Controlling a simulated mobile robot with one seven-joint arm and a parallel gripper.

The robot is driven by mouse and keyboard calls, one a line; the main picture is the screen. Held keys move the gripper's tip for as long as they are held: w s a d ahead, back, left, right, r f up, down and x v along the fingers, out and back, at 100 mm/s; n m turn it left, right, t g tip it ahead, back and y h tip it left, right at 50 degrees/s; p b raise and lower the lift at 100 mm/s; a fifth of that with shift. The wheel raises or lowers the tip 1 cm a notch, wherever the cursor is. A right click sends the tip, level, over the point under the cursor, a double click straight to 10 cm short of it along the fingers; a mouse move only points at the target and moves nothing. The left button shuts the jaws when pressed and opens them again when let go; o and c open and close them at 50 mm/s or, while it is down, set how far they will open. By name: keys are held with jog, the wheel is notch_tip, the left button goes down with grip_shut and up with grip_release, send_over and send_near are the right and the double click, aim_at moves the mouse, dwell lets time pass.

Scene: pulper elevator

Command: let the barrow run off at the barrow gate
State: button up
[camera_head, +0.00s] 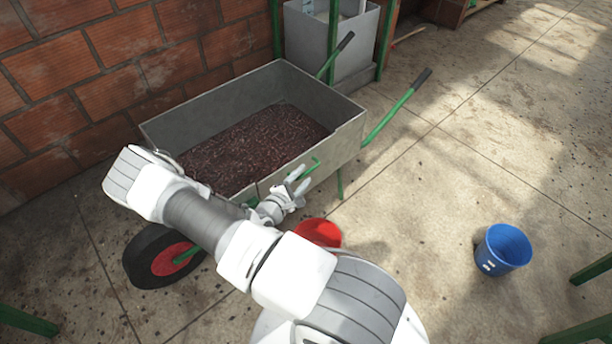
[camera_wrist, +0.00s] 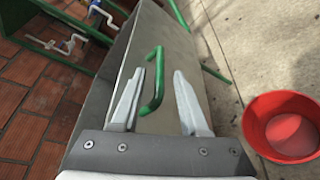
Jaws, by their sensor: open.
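The barrow (camera_head: 249,96) is a grey metal tub on a wheel (camera_head: 164,256) with a red hub, and it holds a heap of dark reddish-brown berries or pulp (camera_head: 262,140). Its two green handles with black grips (camera_head: 421,78) point to the back right. A green gate handle (camera_wrist: 154,82) is on the barrow's near side wall. My gripper (camera_head: 296,187) is beside that wall in the head view. In the wrist view my gripper (camera_wrist: 156,98) is open, with the green handle between its fingers. I cannot tell whether they touch it.
A red bucket (camera_head: 318,232) stands on the floor just below my gripper. A blue bucket (camera_head: 503,248) stands to the right. A brick wall (camera_head: 125,60) and a grey bin (camera_head: 332,42) are behind the barrow. Concrete floor at the right is mostly clear.

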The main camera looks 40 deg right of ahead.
jog(key=shift+x, duration=1.3)
grip_shut()
dwell(0.5)
